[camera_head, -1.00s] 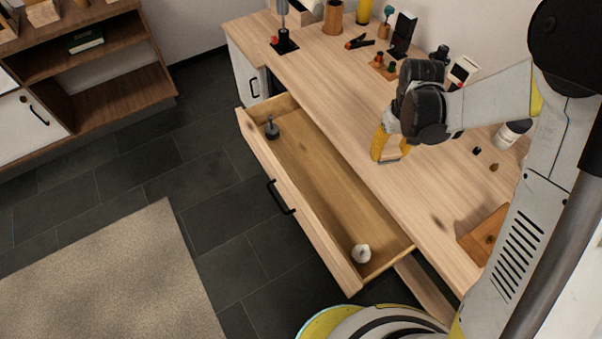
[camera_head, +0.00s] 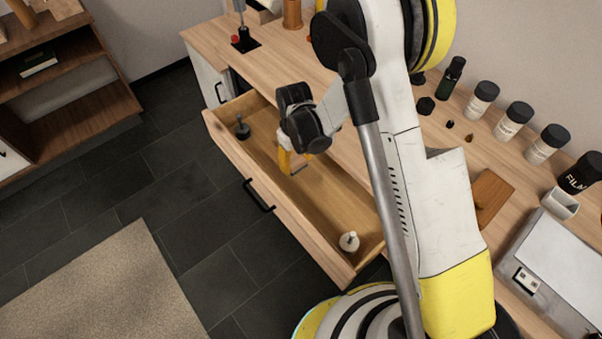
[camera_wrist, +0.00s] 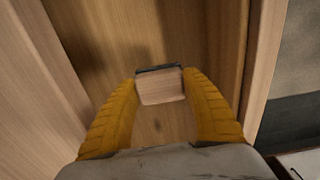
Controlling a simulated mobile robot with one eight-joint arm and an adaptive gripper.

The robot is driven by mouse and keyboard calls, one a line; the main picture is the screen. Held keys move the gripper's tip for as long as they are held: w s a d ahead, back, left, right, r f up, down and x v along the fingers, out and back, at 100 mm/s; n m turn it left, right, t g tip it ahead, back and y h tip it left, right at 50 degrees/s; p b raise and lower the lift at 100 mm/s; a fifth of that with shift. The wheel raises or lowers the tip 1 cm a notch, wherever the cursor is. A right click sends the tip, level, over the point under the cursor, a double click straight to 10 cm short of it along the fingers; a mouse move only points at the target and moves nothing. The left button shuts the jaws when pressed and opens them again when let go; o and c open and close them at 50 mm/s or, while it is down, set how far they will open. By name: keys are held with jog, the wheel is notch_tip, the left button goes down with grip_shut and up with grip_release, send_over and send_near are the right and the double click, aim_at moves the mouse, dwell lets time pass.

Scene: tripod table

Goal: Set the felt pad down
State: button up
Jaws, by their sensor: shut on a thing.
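My gripper (camera_head: 292,168) points down over the open drawer (camera_head: 322,205), around the middle of its length. In the wrist view, the two yellow fingers of my gripper (camera_wrist: 161,84) are shut on a small block with a pale wood-like face and a dark edge, which I take to be the felt pad (camera_wrist: 161,90). The drawer's wooden floor (camera_wrist: 115,25) lies beneath it, with a soft shadow. The pad seems held above the floor; the exact gap cannot be told. In the head view the pad is too small to make out clearly.
A dark knobbed object (camera_head: 242,129) stands at the drawer's far left end and a small white object (camera_head: 349,242) at its near right end. The drawer floor between them looks clear. The worktop (camera_head: 252,72) borders the drawer, with several jars (camera_head: 512,122) along its back.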

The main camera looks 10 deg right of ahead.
aim_at(296, 179)
notch_tip(296, 179, down, 7)
jog(key=shift+r+b, duration=0.15)
jog(key=shift+b, duration=1.1)
jog(key=shift+r, duration=0.1)
jog(key=o, duration=1.1)
